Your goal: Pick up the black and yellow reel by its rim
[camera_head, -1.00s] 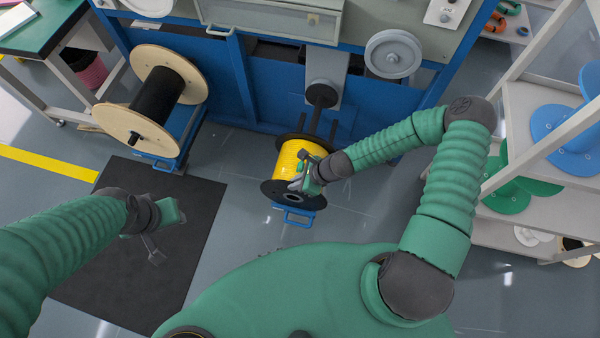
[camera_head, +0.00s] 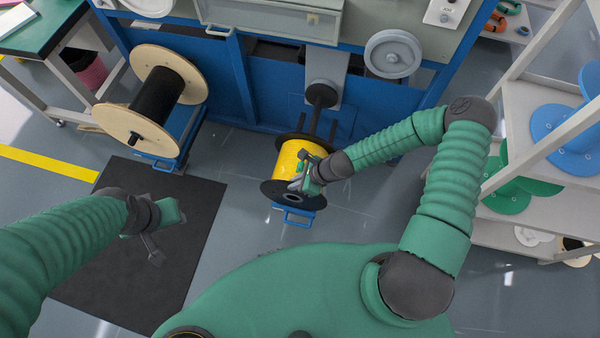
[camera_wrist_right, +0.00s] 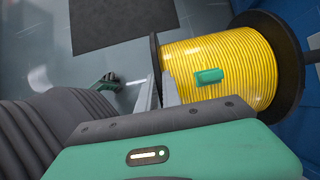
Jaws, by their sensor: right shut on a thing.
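The black and yellow reel (camera_head: 290,156) has black flanges and a yellow cable winding. It rests on a small blue stand (camera_head: 296,214) in front of the blue machine. My right gripper (camera_head: 299,180) is at the reel's near black flange and shut on its rim. In the right wrist view the yellow winding (camera_wrist_right: 212,58) fills the right side, and the gripper fingers (camera_wrist_right: 161,92) sit on either side of the flange edge. My left gripper (camera_head: 155,253) hangs over the dark mat, away from the reel; its fingers are too small to judge.
A wooden reel with black cable (camera_head: 156,94) stands on a blue stand at the left. A dark floor mat (camera_head: 120,285) lies below my left arm. Shelves (camera_head: 540,130) with blue and green reels are at the right. The blue machine (camera_head: 265,90) closes off the back.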

